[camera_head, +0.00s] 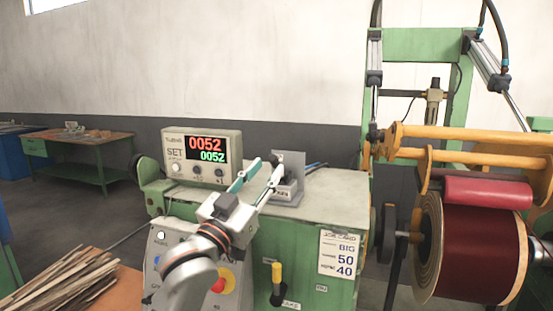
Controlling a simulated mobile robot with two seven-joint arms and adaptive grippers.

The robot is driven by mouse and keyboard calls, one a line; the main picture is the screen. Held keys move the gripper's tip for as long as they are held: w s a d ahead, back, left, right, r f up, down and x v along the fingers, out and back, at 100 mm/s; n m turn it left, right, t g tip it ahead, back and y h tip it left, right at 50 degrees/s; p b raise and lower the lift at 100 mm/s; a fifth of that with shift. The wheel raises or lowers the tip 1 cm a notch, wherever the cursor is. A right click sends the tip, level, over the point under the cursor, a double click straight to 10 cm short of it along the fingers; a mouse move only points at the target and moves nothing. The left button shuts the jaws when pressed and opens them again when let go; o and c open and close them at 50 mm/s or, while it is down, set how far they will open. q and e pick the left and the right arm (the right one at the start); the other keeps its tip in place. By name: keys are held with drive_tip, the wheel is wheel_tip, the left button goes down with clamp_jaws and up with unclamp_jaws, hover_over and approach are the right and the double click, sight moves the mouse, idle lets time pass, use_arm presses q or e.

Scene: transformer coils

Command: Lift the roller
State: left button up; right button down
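The red roller (487,191) lies along the top of a large dark red coil (478,250) at the right. It seems to rest on the coil, below a yellow frame (465,140). My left gripper (266,163) is at the middle of the view, over the green machine cabinet, well left of the roller. Its two fingers are spread with nothing visible between them. A small grey device with an upright plate (290,165) stands on the cabinet top just beyond the fingers; I cannot tell whether they touch it. My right gripper is not in view.
A control box (202,157) reading 0052 stands on the green cabinet (312,215). A yellow-handled lever (277,272) is on the cabinet front. Wooden strips (70,282) lie at lower left. A workbench (95,147) stands far left. A green post frame (430,45) rises behind the coil.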

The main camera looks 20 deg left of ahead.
sight(272, 164)
use_arm(q)
drive_tip(key=shift+p+x, duration=0.35)
drive_tip(key=shift+x, duration=2)
clamp_jaws()
